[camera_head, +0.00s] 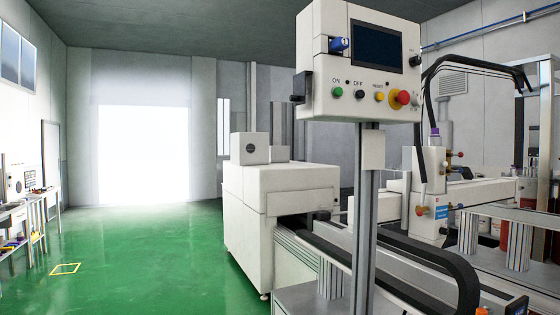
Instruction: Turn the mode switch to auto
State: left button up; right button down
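A white control box (323,75) stands on a grey post at the upper right of the head view, with a dark screen (376,47) on its face. Below the screen are a green button (338,92) marked ON, a dark button (360,95) by OFF, a yellow button (380,97) marked RESET and a red knob on a yellow base (401,98). A blue knob (339,44) sits left of the screen, a black knob (415,61) right of it. Which one is the mode switch, and its setting, cannot be read. Neither gripper is in view.
A conveyor line with a white machine housing (283,190) runs behind and below the box. A black cable chain (440,258) curves at the lower right. The green floor (150,260) is clear at the left, apart from a yellow floor marking (65,269) near a workbench.

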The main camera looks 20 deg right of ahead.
aim_at(415, 61)
jog(key=z, duration=1.4)
